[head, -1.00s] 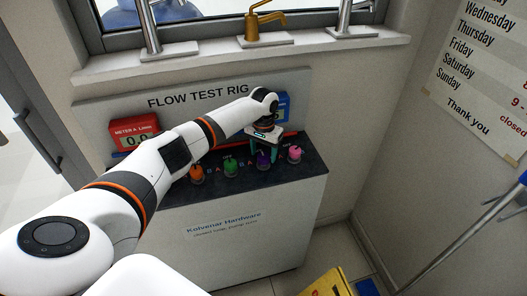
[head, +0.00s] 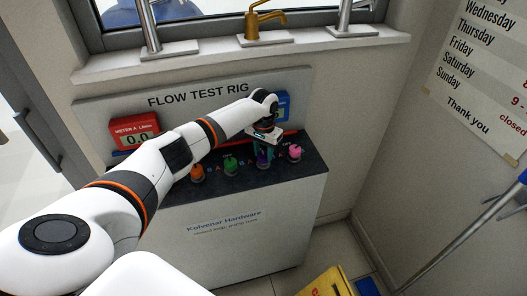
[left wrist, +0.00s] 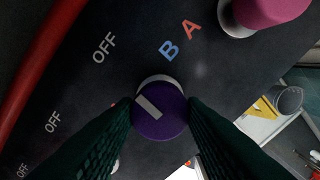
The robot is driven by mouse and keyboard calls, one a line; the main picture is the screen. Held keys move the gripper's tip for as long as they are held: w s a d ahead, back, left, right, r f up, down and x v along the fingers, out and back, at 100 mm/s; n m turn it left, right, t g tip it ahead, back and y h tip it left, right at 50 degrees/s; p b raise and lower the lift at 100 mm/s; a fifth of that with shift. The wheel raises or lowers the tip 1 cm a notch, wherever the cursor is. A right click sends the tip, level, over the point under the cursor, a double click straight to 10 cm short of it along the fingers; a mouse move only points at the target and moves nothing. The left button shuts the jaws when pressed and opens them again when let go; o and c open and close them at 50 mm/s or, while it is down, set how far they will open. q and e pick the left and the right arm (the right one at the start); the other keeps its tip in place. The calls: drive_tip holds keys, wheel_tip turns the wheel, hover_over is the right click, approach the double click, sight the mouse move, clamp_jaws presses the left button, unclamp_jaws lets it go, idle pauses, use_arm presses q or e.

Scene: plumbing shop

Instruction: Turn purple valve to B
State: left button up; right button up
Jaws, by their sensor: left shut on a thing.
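The purple valve (head: 263,161) is a round knob on the rig's dark top, between the green and pink ones. In the left wrist view the purple valve (left wrist: 170,122) has a pale bar pointing up and left, roughly toward the OFF label (left wrist: 104,47). The blue B label (left wrist: 169,50) lies above the knob, with a red A label (left wrist: 191,30) further right. My left gripper (head: 263,149) is over the purple valve, its dark green fingers (left wrist: 160,116) shut on the knob's two sides. My right gripper is not in view.
The pink valve (head: 295,152) stands close on the right, the green valve (head: 230,165) and orange valve (head: 197,172) on the left. The red meter (head: 134,131) reads 0.0 on the back panel. A yellow object (head: 327,283) stands on the floor at front right.

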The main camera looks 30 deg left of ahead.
sight(264, 155)
use_arm(q)
drive_tip(key=m, duration=0.3)
drive_tip(key=shift+p, duration=0.35)
drive_tip(key=m, duration=0.2)
drive_tip(key=shift+m, duration=0.3)
drive_tip(key=m, duration=0.5)
drive_tip(key=shift+m, duration=0.3)
drive_tip(key=o, duration=1)
drive_tip(key=shift+r+b, duration=1.3)
drive_tip(key=shift+r, duration=4.75)
